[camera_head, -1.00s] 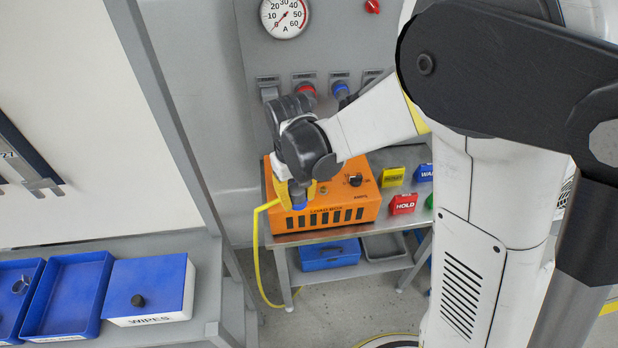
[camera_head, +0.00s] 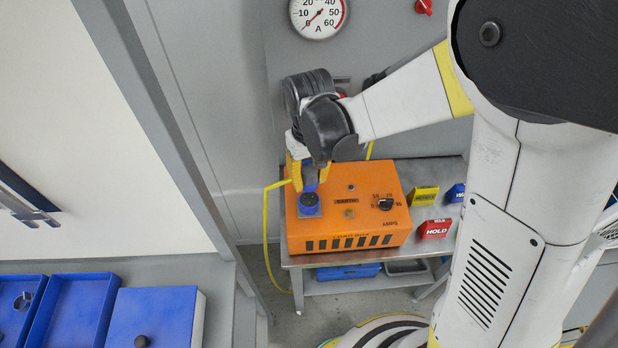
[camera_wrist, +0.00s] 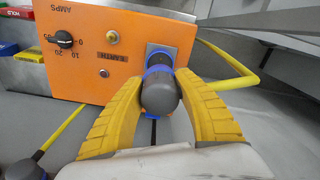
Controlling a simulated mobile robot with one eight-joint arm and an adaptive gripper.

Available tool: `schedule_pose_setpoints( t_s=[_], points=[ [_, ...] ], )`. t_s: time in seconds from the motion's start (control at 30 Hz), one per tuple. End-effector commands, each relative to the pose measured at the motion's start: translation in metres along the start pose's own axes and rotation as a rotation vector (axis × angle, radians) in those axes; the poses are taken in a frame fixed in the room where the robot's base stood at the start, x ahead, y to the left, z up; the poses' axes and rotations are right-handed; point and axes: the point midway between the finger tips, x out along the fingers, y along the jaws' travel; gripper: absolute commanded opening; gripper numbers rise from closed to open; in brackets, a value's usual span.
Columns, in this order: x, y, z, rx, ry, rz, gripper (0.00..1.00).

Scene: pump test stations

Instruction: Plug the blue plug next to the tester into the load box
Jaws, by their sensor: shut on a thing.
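The orange load box (camera_head: 340,230) stands on a grey bench, with a dial, an EARTH label and a blue-edged socket (camera_head: 309,208) on top. In the wrist view the socket plate (camera_wrist: 181,52) is just beyond the plug. My gripper (camera_head: 306,178), with yellow fingers, is shut on the blue plug (camera_head: 311,181), which shows in the wrist view as a dark grey body with blue rings (camera_wrist: 160,92). The plug lines up with the socket and is at or very near it; I cannot tell if it is seated. The fingers partly hide it.
A yellow cable (camera_head: 266,225) loops round the load box's left side. Small HOLD (camera_head: 436,229) and yellow blocks (camera_head: 424,195) stand to its right. A gauge panel (camera_head: 390,45) rises behind. Blue trays (camera_head: 70,310) lie on a separate bench at lower left.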

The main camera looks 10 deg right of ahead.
Motion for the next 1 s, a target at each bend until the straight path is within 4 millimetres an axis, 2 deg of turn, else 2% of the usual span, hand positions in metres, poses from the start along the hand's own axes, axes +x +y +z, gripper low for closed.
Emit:
schedule_pose_setpoints(
  t_s=[0.27, 0.7, 1.0],
  points=[
    [0.011, 0.0, 0.0, 0.0, 0.0, 0.0, 0.0],
    [0.052, 0.0, 0.0, 0.0, 0.0, 0.0, 0.0],
    [0.058, 0.0, 0.0, 0.0, 0.0, 0.0, 0.0]
  ],
)
